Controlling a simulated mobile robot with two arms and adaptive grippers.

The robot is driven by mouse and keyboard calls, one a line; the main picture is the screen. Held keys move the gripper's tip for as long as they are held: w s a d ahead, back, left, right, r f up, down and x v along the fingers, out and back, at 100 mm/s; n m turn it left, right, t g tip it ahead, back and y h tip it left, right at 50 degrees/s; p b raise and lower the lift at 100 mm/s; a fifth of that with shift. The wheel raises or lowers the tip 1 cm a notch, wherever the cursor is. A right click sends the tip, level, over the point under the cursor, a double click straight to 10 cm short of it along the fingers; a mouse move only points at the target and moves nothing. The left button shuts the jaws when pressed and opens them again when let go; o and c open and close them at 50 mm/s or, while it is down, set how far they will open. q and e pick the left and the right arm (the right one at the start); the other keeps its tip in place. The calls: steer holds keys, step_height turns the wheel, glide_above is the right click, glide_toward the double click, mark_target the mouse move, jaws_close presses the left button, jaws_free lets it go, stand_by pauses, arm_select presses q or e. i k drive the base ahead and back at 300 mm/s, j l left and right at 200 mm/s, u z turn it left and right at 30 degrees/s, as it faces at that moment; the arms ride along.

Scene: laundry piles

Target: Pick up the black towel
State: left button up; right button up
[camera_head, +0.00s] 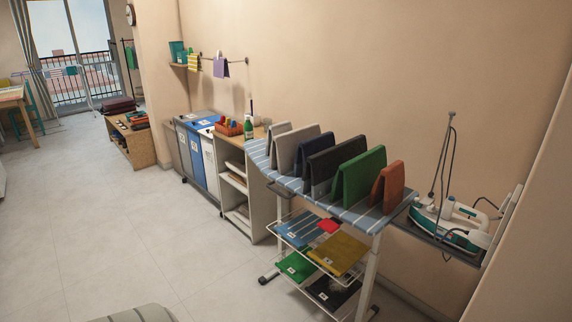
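The black towel (337,162) stands folded like a tent on the striped ironing board (354,214). It is in a row of folded towels, between a dark navy towel (314,147) on its left and a green towel (362,178) on its right. The navy and green towels partly overlap it in the picture, and I cannot tell whether they touch it. Neither of my grippers is in view.
Two grey towels (288,146) and a rust towel (388,186) share the board. An iron (447,222) rests at its right end. Racks below hold folded cloths (338,253). Bins (200,150) and a shelf stand left. The floor (130,235) in front is mostly clear.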

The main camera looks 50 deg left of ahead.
mark_target(320, 170)
steer(key=u, duration=1.3)
steer(key=i+j, duration=0.2)
steer(key=i, duration=0.15)
steer(key=i+j, duration=0.2)
steer(key=i+u, duration=0.05)
steer(key=i, duration=0.05)
